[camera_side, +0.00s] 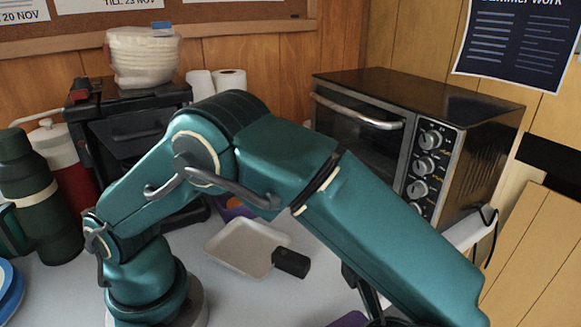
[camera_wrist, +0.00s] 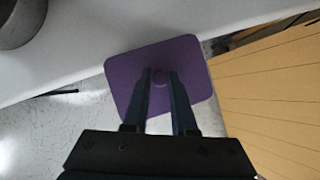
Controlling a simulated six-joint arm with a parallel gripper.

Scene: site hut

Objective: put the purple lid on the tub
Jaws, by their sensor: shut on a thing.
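The purple lid (camera_wrist: 190,55) is a flat square plate with rounded corners and a small round knob in its middle. My gripper (camera_wrist: 160,80) is shut on the knob, with the lid beyond the fingertips in the wrist view. No tub is clearly seen in the wrist view.
A pale shallow tray (camera_side: 232,246) and a black block (camera_side: 291,262) lie on the table. A toaster oven (camera_side: 430,110) stands at the back right. A green flask (camera_side: 35,195) is at the left.

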